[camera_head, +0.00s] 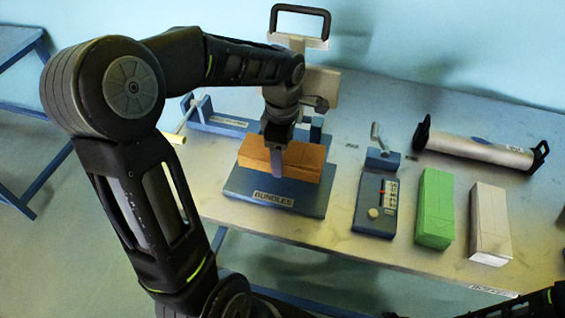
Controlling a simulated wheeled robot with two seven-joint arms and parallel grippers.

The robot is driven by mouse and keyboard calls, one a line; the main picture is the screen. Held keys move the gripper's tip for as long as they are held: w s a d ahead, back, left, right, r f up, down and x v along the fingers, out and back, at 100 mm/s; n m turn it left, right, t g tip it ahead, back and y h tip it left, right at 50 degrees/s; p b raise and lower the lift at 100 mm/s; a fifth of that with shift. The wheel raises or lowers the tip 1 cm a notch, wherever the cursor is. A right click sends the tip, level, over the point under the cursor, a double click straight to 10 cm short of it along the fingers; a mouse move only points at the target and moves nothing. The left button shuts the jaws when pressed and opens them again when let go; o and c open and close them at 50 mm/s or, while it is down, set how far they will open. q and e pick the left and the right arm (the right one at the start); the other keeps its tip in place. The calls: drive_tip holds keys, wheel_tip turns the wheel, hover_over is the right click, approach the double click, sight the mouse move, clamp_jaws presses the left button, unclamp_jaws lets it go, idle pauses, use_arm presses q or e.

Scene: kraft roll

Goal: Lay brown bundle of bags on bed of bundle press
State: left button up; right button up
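The brown bundle of bags (304,164) lies lengthwise across the blue bed (240,184) of the bundle press, whose front edge carries a BUNDLES label. I see no clear gap below the bundle, but cannot tell if it rests fully on the bed. My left gripper (277,158) reaches down over the middle of the bundle. One finger shows in front of the near face; the other is hidden. Whether the fingers press on the bundle cannot be told. My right gripper is not in view; only a dark piece shows at the lower right corner.
The press's black handle (300,9) rises behind. To the right stand a small blue device with a lever (375,205), a green bundle (436,210), a white bundle (490,222) and a roll holder (478,151). A blue-framed table (22,40) is far left.

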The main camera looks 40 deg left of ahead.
use_arm(q)
drive_tip(key=shift+f, duration=1.85)
drive_tip(key=shift+f, duration=0.1)
drive_tip(key=shift+f, duration=0.15)
drive_tip(key=o, duration=1.7)
drive_tip(key=shift+r, duration=0.2)
wheel_tip(320, 180, up, 12)
drive_tip(key=shift+r, duration=0.1)
